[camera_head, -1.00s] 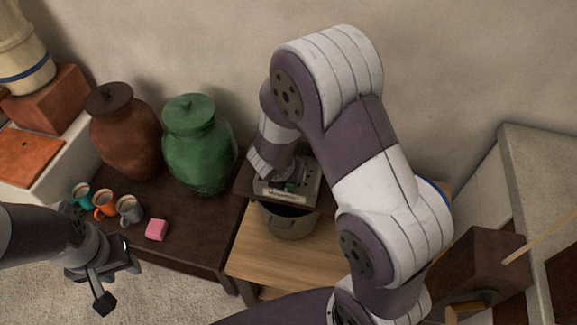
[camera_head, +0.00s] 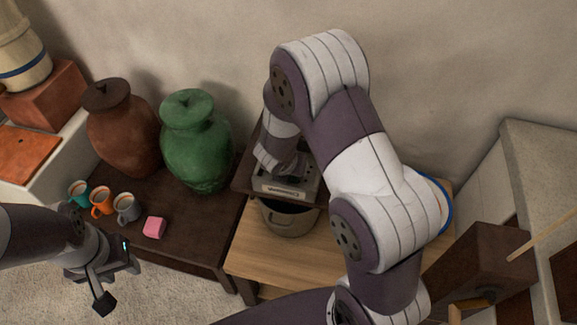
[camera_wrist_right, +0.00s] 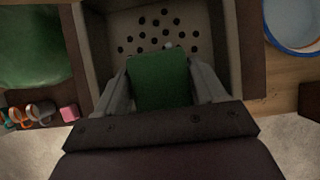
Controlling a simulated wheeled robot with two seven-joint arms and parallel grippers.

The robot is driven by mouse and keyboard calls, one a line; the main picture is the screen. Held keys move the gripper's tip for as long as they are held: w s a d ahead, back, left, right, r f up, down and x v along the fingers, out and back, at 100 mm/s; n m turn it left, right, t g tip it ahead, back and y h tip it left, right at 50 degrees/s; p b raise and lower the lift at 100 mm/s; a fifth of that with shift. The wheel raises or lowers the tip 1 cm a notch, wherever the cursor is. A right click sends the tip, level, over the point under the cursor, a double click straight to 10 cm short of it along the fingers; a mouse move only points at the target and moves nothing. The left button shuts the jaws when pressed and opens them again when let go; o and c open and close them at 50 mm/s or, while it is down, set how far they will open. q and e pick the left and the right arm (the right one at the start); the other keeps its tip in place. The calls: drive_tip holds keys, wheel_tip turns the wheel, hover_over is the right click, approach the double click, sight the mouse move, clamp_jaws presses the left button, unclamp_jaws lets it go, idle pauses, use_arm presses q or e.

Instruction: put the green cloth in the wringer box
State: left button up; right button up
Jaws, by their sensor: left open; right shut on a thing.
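The wringer box (camera_head: 290,189) is a dark box with a pale label on its front, standing at the wooden table. In the right wrist view its wall (camera_wrist_right: 226,45) frames a grey floor with several round holes. My right gripper (camera_wrist_right: 160,68) is shut on the green cloth (camera_wrist_right: 160,85), which hangs between its fingers over the holed floor. I cannot tell whether the cloth touches the floor. In the head view my right arm hides the cloth. My left gripper (camera_head: 113,283) is open and empty, at the lower left, away from the box.
A grey-brown pot (camera_head: 289,220) sits below the box front. A green jar (camera_head: 196,150) and brown jar (camera_head: 122,130) stand left, with several mugs (camera_head: 102,202) and a pink block (camera_head: 154,227). A blue-rimmed bowl (camera_wrist_right: 292,25) lies right of the box.

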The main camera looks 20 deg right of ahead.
drive_tip(key=shift+s+a+f, duration=0.1)
drive_tip(key=shift+s+f, duration=0.05)
drive_tip(key=shift+f, duration=0.1)
drive_tip(key=o, duration=1.2)
drive_tip(key=shift+o, duration=0.2)
drive_tip(key=shift+r, duration=0.1)
wheel_tip(320, 180, up, 2)
drive_tip(key=shift+s+a+r+p, duration=0.1)
drive_tip(key=shift+r+p, duration=0.15)
drive_tip(key=shift+p, duration=0.75)
drive_tip(key=p+v, duration=0.4)
drive_tip(key=v, duration=0.6)
drive_tip(key=s+r+m+g+y, duration=0.1)
drive_tip(key=s+m, duration=0.4)
drive_tip(key=m, duration=0.9)
drive_tip(key=s+r+m+g+y, duration=0.2)
drive_tip(key=s+m, duration=0.4)
drive_tip(key=m, duration=0.8)
drive_tip(key=shift+r+y, duration=0.3)
drive_tip(key=shift+r, duration=0.1)
